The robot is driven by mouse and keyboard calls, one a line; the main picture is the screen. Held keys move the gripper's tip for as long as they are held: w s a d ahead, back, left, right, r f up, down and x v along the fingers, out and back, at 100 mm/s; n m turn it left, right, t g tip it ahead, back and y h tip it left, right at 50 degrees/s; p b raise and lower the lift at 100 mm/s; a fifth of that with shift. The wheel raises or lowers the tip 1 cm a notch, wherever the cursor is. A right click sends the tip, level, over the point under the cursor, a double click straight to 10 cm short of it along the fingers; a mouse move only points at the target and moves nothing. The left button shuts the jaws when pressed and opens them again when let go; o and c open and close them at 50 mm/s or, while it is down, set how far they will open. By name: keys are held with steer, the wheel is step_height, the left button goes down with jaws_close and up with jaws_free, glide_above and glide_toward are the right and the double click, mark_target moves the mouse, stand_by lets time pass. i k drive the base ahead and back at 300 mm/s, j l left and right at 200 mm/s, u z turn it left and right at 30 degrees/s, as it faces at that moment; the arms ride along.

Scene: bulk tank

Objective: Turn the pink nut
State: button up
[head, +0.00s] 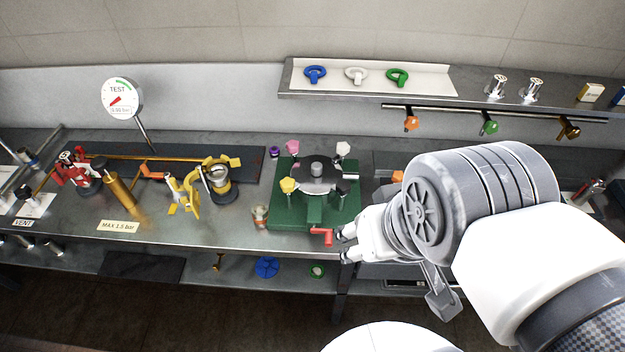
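The pink nut (292,147) is a small knob-shaped piece at the back left corner of a green fixture (317,213) on the steel bench. A white nut (343,148), a yellow nut (288,186) and a black nut (343,188) stand at its other corners, around a grey round lid (317,172). My gripper (344,244) is low at the fixture's front right, in front of and to the right of the pink nut and well apart from it. Its fingertips look spread, with nothing visible between them.
A red handle (322,236) juts from the fixture's front, close to my fingertips. A small purple piece (274,152) stands left of the pink nut. Yellow valve parts (218,180) and a gauge (121,97) are further left. A shelf (450,92) overhangs the bench behind.

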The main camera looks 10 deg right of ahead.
mark_target(292, 146)
steer(key=i+j+u, duration=0.25)
steer(key=i+j, duration=0.2)
steer(key=i+j+u, duration=0.25)
steer(key=i, duration=0.25)
steer(key=k+l+u, duration=0.05)
